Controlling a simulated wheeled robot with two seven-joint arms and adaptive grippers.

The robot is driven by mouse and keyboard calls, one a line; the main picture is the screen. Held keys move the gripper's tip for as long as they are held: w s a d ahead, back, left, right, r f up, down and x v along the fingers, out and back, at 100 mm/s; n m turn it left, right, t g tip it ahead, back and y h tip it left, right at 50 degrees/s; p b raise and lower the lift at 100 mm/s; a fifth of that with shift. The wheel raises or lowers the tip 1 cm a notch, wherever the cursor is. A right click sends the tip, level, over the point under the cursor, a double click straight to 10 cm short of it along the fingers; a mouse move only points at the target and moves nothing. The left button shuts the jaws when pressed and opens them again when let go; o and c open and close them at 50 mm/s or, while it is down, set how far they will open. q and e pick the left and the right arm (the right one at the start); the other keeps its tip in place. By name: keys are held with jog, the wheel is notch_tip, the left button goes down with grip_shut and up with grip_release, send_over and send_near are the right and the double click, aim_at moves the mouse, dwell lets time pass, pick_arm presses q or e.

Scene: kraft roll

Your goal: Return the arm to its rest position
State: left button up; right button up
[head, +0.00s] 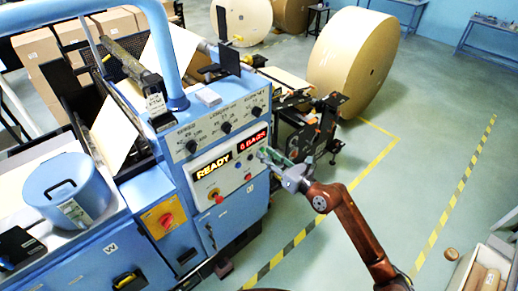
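My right arm (347,215), reddish brown, reaches in from the lower right toward the blue machine's control panel (222,140). My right gripper (268,156) is at the panel's right edge, close to the lit displays. Its fingers are small and seen at an angle, so I cannot tell whether they are open or shut, or whether they touch the panel. The panel shows a lit READY display (213,167) and a red-lit display (252,140). My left gripper is not in view.
A large kraft roll (345,62) stands behind the machine at the right. A blue round canister (66,188) sits on the machine's left side. Yellow floor lines (455,195) cross the open floor at right. A bin (484,270) with small rolls is at lower right.

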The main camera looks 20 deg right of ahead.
jog(key=shift+s+d, duration=0.15)
jog(key=shift+s, duration=0.3)
